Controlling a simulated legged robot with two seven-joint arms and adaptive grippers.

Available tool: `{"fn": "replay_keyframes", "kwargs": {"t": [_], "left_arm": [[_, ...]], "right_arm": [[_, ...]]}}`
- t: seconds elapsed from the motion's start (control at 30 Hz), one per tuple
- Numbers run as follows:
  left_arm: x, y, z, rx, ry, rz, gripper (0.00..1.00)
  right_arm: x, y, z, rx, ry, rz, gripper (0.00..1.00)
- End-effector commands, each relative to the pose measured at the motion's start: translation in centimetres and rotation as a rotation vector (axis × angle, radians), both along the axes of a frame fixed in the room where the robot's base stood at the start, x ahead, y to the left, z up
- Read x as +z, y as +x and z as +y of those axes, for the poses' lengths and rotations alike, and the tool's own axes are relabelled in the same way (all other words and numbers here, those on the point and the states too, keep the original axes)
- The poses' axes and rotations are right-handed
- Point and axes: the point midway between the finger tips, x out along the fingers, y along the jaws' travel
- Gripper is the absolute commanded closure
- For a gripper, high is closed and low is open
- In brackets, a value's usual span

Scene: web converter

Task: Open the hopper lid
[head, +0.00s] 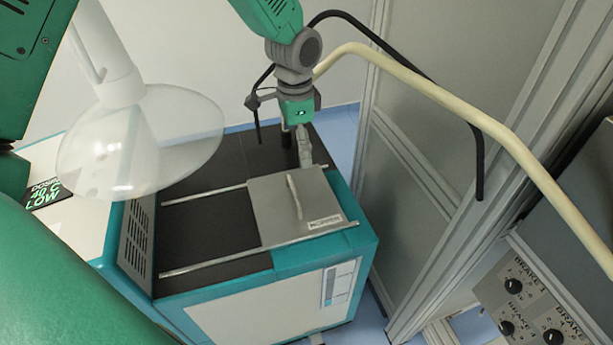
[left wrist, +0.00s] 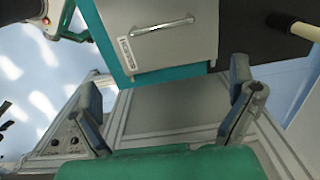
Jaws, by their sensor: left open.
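The hopper lid (head: 290,207) is a flat grey plate with a bar handle (head: 295,196) and a small label. It lies flat between two metal rails on top of a teal and white machine, over the right part of the black top. My left gripper (head: 282,138) is open and empty, above the back of the machine, behind the lid and apart from the handle. In the left wrist view the lid (left wrist: 178,50) and its handle (left wrist: 161,25) show beyond the two spread fingers (left wrist: 165,82). My right gripper is not in view.
A clear dome (head: 140,143) hangs at the left, near a display reading 40 C LOW (head: 47,193). A beige pipe (head: 480,125) and a black cable (head: 478,160) run at the right, by a grey metal frame. A knob panel (head: 530,305) is at the lower right.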

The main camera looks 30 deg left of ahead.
Motion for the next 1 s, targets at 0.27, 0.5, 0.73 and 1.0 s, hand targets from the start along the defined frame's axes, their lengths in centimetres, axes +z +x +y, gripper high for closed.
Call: {"fn": "replay_keyframes", "kwargs": {"t": [0.27, 0.5, 0.73, 1.0], "left_arm": [[-5.6, 0.0, 0.3, 0.001, -0.003, 0.009, 0.0], [-10.2, 0.0, -0.2, 0.001, 0.003, 0.007, 0.0], [-12.8, 0.1, -0.1, 0.002, 0.002, 0.004, 0.0], [-13.4, 0.1, 0.3, 0.002, -0.002, 0.002, 0.0]], "right_arm": [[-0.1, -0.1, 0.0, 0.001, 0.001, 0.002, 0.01], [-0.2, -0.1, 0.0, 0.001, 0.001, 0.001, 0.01], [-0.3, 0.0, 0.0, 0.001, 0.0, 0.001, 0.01], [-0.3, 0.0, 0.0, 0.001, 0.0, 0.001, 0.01]]}}
